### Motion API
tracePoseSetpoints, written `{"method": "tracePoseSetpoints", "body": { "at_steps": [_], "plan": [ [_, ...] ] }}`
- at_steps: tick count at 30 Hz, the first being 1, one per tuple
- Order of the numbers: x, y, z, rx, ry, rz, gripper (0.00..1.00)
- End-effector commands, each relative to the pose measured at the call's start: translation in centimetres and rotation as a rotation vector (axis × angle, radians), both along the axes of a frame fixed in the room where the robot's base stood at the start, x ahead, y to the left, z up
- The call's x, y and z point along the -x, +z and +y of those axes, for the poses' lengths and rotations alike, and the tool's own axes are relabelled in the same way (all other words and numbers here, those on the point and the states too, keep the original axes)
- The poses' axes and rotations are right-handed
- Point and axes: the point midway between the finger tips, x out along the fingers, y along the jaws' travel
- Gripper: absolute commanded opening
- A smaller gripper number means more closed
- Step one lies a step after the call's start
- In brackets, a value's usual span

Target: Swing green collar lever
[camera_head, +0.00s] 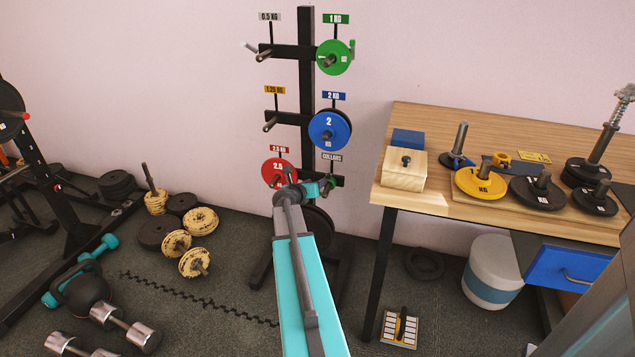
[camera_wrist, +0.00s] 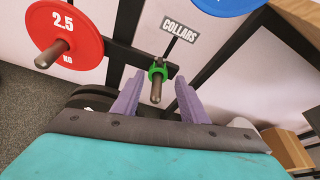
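A green collar (camera_wrist: 158,71) sits around a grey peg under the COLLARS sign (camera_wrist: 180,27) in the wrist view. It looks small in the head view (camera_head: 330,187), partly behind my gripper. My gripper (camera_wrist: 160,84) is open, its two purple fingers apart on either side of the peg as seen in the wrist view. Nothing is held between them. How far the fingertips are from the collar is hard to tell. In the head view my gripper (camera_head: 304,184) is at the rack's lowest row. Another green lever-like part (camera_head: 352,46) shows beside the green 1 kg plate (camera_head: 332,58).
A red 2.5 plate (camera_wrist: 66,36) hangs left of the collar peg; a blue 2 kg plate (camera_head: 329,131) hangs above. The black rack post (camera_head: 307,80) stands close by. A wooden bench (camera_head: 410,112) with plates is on the right. Dumbbells (camera_head: 130,330) lie on the left floor.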

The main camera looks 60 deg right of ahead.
Motion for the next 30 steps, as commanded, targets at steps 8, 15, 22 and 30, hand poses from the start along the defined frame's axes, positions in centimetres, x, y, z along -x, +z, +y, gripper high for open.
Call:
{"method": "tracePoseSetpoints", "body": {
  "at_steps": [8,15,22,30],
  "plan": [
    [0.2,0.5,1.2,0.000,0.000,0.000,0.40],
    [0.2,0.5,1.2,0.000,0.000,0.000,0.40],
    [-0.3,0.3,1.7,0.010,0.024,0.016,0.09],
    [-6.1,-1.4,6.9,0.116,0.285,0.185,0.00]
  ]
}}
